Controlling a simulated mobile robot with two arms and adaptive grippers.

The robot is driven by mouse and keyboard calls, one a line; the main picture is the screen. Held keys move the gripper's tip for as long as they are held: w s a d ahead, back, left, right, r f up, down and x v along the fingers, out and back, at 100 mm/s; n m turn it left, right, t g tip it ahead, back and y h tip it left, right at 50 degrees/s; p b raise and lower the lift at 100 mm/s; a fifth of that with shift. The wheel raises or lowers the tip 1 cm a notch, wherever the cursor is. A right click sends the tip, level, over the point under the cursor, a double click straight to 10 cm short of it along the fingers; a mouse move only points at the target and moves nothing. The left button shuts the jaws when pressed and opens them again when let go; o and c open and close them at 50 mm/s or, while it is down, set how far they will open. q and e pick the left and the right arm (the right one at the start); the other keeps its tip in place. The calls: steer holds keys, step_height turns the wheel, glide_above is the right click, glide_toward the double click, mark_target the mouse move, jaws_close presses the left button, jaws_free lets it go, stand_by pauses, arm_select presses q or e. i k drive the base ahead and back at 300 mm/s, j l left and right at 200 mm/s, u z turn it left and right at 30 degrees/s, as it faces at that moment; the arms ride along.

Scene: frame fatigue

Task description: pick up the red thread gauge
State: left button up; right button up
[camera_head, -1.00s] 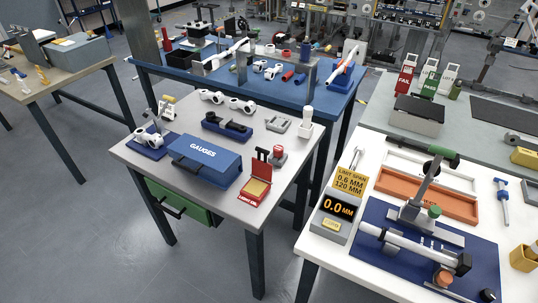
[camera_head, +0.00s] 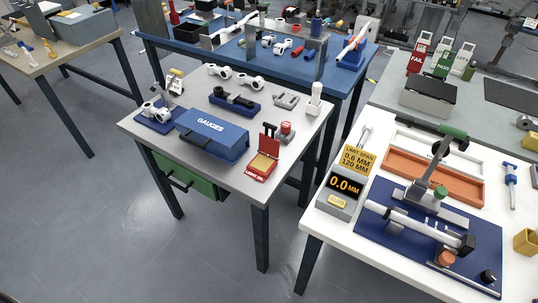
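A small red-topped cylindrical piece (camera_head: 287,129) with a grey lower part stands near the right side of the grey table. It may be the red thread gauge, but it is too small to tell. An open red case (camera_head: 263,163) with a tan inside lies just in front of it, its lid upright. A blue box (camera_head: 212,136) marked GAUGES sits to their left. Red cylinders (camera_head: 281,50) also lie on the blue table behind. Neither of my grippers is in view.
The grey table (camera_head: 228,183) also bears white pipe-like parts (camera_head: 219,71) and a dark blue holder (camera_head: 234,102). A white table with a digital display (camera_head: 346,185) and a blue fixture plate (camera_head: 380,234) stands at right. Floor in front is clear.

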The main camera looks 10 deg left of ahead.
mark_target(285, 126)
steer(key=i+j+z, duration=0.2)
steer(key=j, duration=0.2)
steer(key=i+j+z, duration=0.1)
steer(key=j+z, duration=0.15)
steer(key=j, duration=0.15)
steer(key=i+j+z, duration=0.2)
steer(key=j, duration=0.25)
steer(key=k, duration=0.1)
